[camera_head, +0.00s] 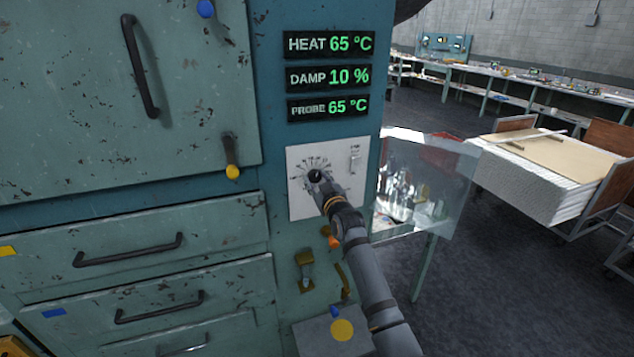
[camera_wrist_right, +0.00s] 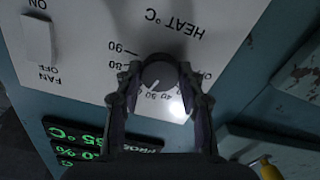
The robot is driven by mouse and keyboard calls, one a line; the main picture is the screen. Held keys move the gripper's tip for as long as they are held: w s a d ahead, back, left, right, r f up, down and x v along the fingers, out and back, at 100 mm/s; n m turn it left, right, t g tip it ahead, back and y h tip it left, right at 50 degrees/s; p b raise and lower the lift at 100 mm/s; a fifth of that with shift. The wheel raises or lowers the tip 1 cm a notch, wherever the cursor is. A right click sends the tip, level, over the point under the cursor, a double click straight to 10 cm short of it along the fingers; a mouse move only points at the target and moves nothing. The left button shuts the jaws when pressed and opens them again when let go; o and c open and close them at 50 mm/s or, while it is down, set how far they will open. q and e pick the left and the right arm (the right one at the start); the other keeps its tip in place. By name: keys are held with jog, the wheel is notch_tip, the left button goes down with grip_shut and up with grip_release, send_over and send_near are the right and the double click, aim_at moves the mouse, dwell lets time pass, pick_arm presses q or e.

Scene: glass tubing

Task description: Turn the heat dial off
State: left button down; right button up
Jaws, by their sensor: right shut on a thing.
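The heat dial (camera_wrist_right: 158,74) is a dark round knob on a white panel (camera_head: 300,205) of the blue cabinet. In the head view the dial (camera_head: 315,176) is partly covered by my right gripper (camera_head: 318,180). In the right wrist view my right gripper (camera_wrist_right: 158,80) has one finger on each side of the dial and is shut on it. The dial's pale pointer mark faces the lower numbers of the printed scale, though the exact setting is hard to read. The heat display (camera_head: 330,44) reads 65 °C. My left gripper is not in view.
The fan switch (camera_wrist_right: 37,38) is on the same panel and also shows in the head view (camera_head: 354,160). Damp (camera_head: 328,77) and probe (camera_head: 328,107) displays read 10 % and 65 °C. Drawer handles (camera_head: 130,250) stick out at left.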

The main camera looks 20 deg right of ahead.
jog(key=n+b, duration=0.2)
jog(key=n, duration=0.3)
jog(key=shift+f, duration=0.15)
jog(key=n+b, duration=0.2)
jog(key=n, duration=0.3)
jog(key=shift+n, duration=0.4)
jog(key=n+b, duration=0.1)
jog(key=n, duration=0.4)
jog(key=n+b, duration=0.1)
jog(key=n, duration=0.5)
jog(key=shift+b, duration=0.3)
jog(key=shift+n, duration=0.3)
jog(key=o, duration=1.2)
